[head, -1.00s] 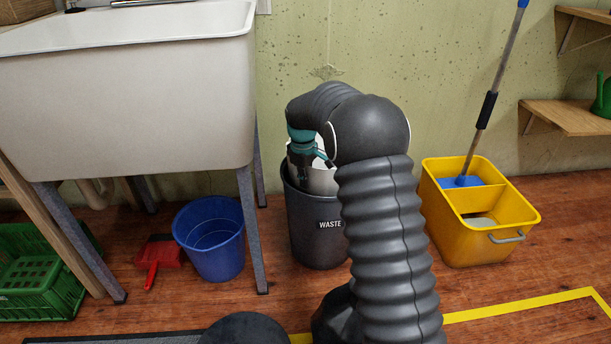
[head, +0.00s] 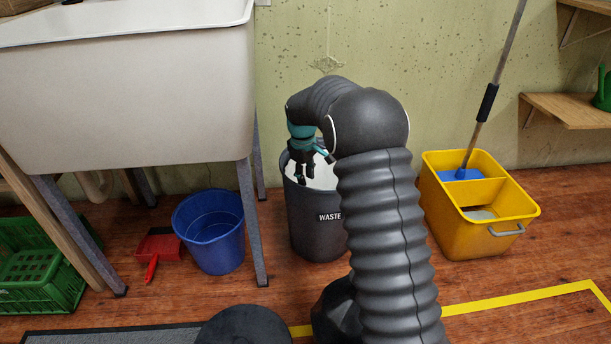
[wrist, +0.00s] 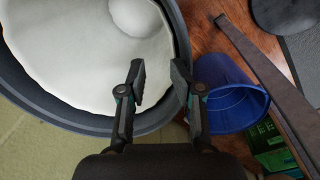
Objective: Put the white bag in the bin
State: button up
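The dark grey bin marked WASTE (head: 318,232) stands on the floor against the wall. The white bag (wrist: 75,55) lies inside the bin and fills its opening in the wrist view, with a rounded lump near the top. A part of it also shows at the bin's mouth in the head view (head: 324,176). My gripper (head: 316,180) points down over the bin's mouth. In the wrist view my gripper (wrist: 158,80) has its two fingers apart with nothing between them, over the bin's rim. My arm hides the bin's right side in the head view.
A blue bucket (head: 211,232) stands left of the bin, beyond a sink leg (head: 250,225). The white sink (head: 125,95) hangs over the left. A yellow mop bucket (head: 482,228) stands to the right. A red dustpan (head: 159,246) and green crate (head: 42,275) are at far left.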

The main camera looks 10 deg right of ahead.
notch_tip(320, 180, up, 20)
jog(key=p, duration=0.7)
jog(key=shift+s+a+p, duration=0.35)
jog(key=shift+p, duration=0.05)
dwell(1.0)
